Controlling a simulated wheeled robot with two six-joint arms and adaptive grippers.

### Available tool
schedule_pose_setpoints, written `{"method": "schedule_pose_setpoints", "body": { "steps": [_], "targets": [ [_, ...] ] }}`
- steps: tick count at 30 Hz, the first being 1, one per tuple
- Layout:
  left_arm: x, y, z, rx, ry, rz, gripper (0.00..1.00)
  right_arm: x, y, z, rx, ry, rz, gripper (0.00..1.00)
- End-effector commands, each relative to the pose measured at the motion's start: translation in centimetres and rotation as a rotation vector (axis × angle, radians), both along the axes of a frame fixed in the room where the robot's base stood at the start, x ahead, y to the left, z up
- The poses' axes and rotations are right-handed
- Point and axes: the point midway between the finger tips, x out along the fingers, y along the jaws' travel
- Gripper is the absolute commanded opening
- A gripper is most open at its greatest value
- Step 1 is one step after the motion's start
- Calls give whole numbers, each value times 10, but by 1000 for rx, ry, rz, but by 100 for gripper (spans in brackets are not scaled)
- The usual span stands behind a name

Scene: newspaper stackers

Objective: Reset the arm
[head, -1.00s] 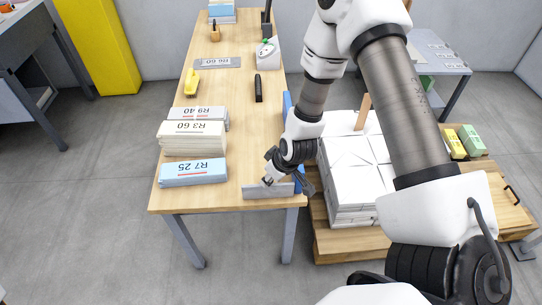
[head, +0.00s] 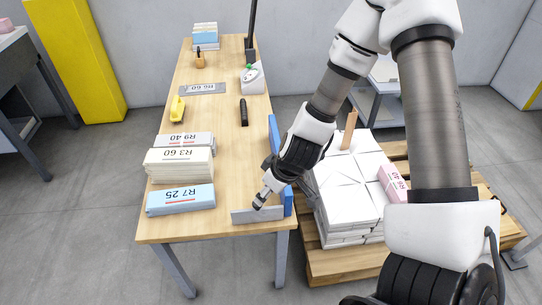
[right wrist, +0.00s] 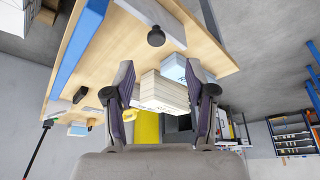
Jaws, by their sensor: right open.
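My right arm comes in from the right in the head view. Its gripper (head: 260,198) is above the near right corner of the wooden table (head: 225,120), by a low grey plate (head: 243,215). In the right wrist view the gripper (right wrist: 160,68) is open, its fingers spread with nothing held. The cream stack (right wrist: 162,93) shows beyond and between the fingers, apart from them. My left gripper is not in view.
Stacks marked R7 25 (head: 180,199), R3 60 (head: 180,164) and R9 40 (head: 186,141) line the table's left side. A blue guide (head: 275,140) edges its right side. White bundles (head: 345,190) and a pink bundle (head: 392,182) sit on a pallet (head: 345,262).

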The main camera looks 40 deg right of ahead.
Motion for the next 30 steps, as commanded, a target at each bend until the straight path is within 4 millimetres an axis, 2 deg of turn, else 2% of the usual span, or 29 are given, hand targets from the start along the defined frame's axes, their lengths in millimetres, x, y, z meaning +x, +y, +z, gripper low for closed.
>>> {"method": "schedule_pose_setpoints", "body": {
  "steps": [3,7,23,26,29,30],
  "targets": [
    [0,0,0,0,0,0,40,-5,-2,16,0,-3,-4,56],
    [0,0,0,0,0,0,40,-10,-2,25,-1,0,0,56],
    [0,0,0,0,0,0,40,-11,-2,26,-2,2,1,56],
    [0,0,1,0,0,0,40,-17,-2,16,-4,30,3,56],
    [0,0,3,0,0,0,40,-41,-1,-15,-42,136,33,56],
    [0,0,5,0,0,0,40,-58,0,-33,-68,199,60,56]
  ]
}}
